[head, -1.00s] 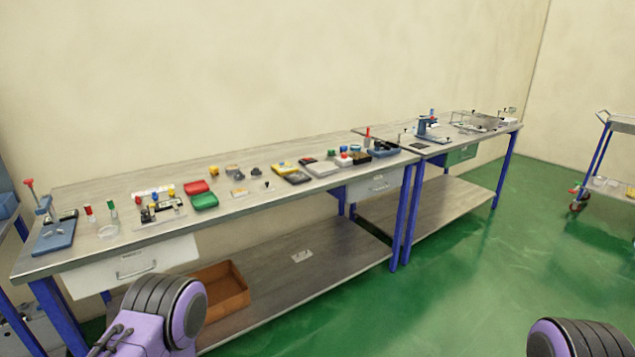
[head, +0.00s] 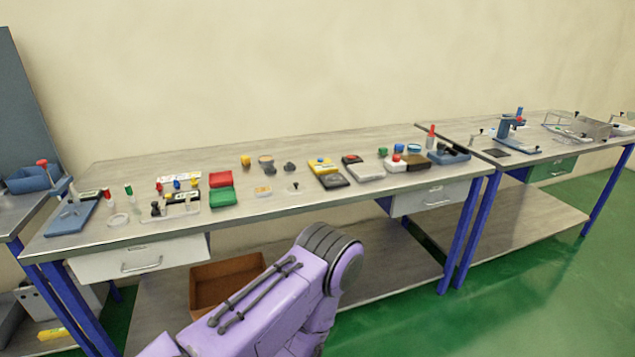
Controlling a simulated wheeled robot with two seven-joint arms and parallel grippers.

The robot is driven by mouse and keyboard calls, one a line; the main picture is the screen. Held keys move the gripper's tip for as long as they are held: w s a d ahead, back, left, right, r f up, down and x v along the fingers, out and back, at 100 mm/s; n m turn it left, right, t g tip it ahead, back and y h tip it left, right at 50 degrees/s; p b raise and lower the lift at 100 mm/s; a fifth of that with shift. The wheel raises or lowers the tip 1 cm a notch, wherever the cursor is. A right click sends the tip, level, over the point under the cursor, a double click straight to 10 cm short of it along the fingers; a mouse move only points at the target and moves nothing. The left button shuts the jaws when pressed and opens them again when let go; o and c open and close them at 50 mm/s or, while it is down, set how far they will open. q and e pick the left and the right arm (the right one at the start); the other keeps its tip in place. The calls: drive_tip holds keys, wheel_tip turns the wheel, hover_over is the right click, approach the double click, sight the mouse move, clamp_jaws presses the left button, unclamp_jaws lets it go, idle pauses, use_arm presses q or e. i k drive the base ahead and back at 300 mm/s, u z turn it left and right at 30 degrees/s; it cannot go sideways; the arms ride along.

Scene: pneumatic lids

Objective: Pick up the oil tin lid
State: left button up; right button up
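I cannot tell for certain which item is the oil tin lid; the things on the bench are too small. Small round pieces lie on the long bench (head: 330,150), among them a grey-and-tan round one (head: 266,161), dark ones (head: 290,168) and a yellow one (head: 246,161). Small pots with green, red and blue tops (head: 398,160) stand near the bench's right end. A flat pale ring (head: 118,219) lies near its left end. Neither gripper is in view. Only a purple link of my arm shows in front of the bench.
Red (head: 220,179) and green (head: 222,197) trays, a yellow box (head: 322,165) and a blue stand (head: 72,218) crowd the benchtop. A drawer (head: 140,259) hangs below. A brown crate (head: 225,283) sits on the lower shelf. A second bench with a blue press (head: 512,128) adjoins right.

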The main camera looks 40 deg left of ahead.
sight(296, 189)
drive_tip(key=u, duration=0.35)
drive_tip(key=i, duration=0.8)
drive_tip(key=u, duration=0.65)
